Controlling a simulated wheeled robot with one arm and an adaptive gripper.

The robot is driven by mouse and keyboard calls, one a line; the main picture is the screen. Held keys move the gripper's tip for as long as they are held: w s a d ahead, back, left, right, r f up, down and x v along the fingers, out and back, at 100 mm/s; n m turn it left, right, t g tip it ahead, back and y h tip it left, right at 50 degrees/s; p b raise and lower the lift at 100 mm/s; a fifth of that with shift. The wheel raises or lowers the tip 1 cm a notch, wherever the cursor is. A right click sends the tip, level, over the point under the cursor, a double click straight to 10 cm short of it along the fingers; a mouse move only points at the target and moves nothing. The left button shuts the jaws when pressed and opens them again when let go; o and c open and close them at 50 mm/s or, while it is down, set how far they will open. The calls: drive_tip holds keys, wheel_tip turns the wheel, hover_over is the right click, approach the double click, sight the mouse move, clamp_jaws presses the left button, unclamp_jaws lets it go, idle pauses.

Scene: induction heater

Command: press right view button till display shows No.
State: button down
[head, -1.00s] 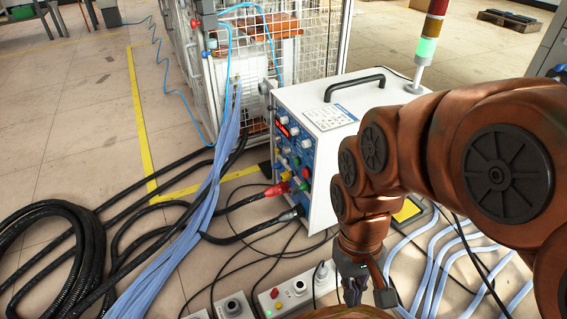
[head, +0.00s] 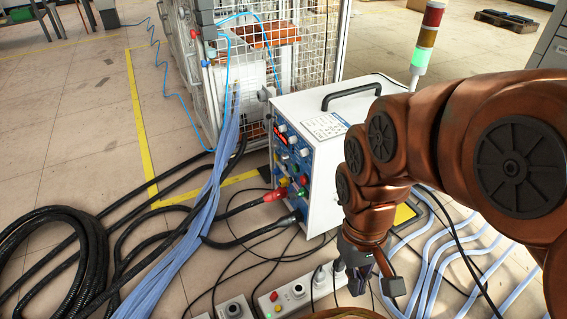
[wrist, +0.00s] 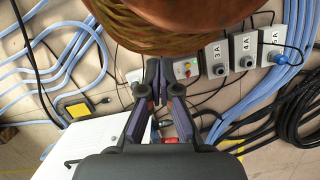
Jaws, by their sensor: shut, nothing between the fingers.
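The white induction heater (head: 322,126) stands on the floor in the middle of the head view, with a black handle on top. Its blue front panel (head: 291,165) faces left and carries a red-lit display (head: 281,134), several knobs and colored buttons. The display text is too small to read. Which button is the right view button I cannot tell. My gripper (head: 374,291) points down in front of the heater, apart from its panel, and is empty. In the wrist view my gripper (wrist: 158,92) has its fingertips together, and the heater's white top (wrist: 105,143) shows behind it.
A red plug (head: 272,195) and black cables leave the panel's lower part. A power strip (head: 290,294) and grey socket boxes (wrist: 244,50) lie close to my gripper. Blue hoses (head: 432,262) run at right, coiled black cable (head: 50,250) at left. A wire cage (head: 305,45) stands behind.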

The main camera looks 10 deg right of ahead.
wheel_tip(320, 180, up, 8)
drive_tip(key=d+p, duration=0.2)
drive_tip(key=p, duration=0.3)
drive_tip(key=shift+g, duration=0.6)
drive_tip(key=s+a+p, duration=0.1)
drive_tip(key=s, duration=0.1)
drive_tip(key=s+a+p, duration=0.1)
drive_tip(key=a, duration=0.1)
drive_tip(key=shift+s+a, duration=0.15)
drive_tip(key=shift+s, duration=0.2)
